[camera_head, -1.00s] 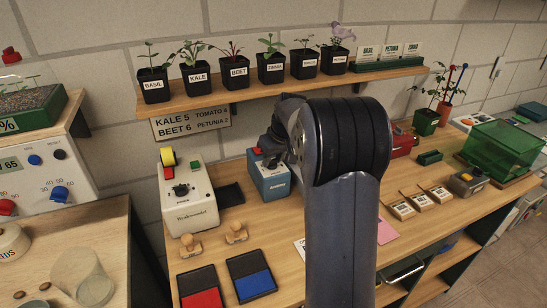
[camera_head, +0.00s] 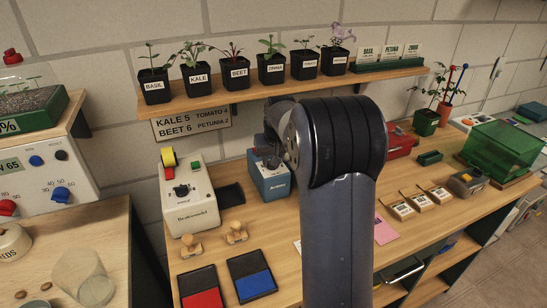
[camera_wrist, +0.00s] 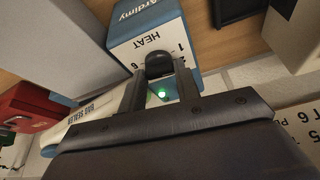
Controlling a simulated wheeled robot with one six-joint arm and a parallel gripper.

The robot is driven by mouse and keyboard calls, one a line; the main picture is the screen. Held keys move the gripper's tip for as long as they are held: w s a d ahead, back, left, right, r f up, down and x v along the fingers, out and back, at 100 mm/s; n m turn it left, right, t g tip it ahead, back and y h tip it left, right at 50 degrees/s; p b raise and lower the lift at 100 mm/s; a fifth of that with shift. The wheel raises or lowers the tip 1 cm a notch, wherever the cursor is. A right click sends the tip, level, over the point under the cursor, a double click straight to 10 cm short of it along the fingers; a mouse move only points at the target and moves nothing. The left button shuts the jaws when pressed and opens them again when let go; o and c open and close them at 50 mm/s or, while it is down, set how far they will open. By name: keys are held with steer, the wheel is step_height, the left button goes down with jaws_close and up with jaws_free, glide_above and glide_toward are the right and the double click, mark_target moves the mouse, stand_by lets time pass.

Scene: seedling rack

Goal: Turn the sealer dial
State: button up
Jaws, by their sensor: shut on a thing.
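The sealer is a blue box (camera_head: 272,182) with a white top panel, left of my arm in the head view. In the wrist view its blue front (camera_wrist: 150,20) reads "Ardimy", and the panel carries "HEAT" and numbers. The black sealer dial (camera_wrist: 159,63) stands on that panel. My gripper (camera_wrist: 160,78) is shut on the dial, one finger on each side. A green light (camera_wrist: 162,94) glows between the fingers. A white part marked "BAG SEALER" (camera_wrist: 88,108) lies beyond. In the head view my arm hides most of the grip.
A cream machine (camera_head: 190,199) with a black knob stands left of the sealer. A dark pad (camera_head: 230,194) lies between them. A red box (camera_head: 401,143) is to the right, behind my arm. The plant shelf (camera_head: 215,99) runs above the sealer.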

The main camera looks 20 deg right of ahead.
steer(key=m, duration=0.2)
steer(key=m+h, duration=0.2)
steer(key=m, duration=0.1)
steer(key=shift+w+a+m+g, duration=0.15)
steer(key=shift+a+m+g, duration=0.1)
steer(key=shift+m+g, duration=0.05)
steer(key=m+g, duration=0.1)
steer(key=m, duration=0.2)
steer(key=m+g+h, duration=0.1)
steer(key=m, duration=0.2)
steer(key=shift+w+a+h, duration=0.15)
steer(key=shift+w+h, duration=0.05)
steer(key=shift+h, duration=0.1)
steer(key=shift+m, duration=0.4)
steer(key=o, duration=1)
steer(key=shift+b+v, duration=0.45)
steer(key=shift+v, duration=3.3)
steer(key=shift+c, duration=0.5)
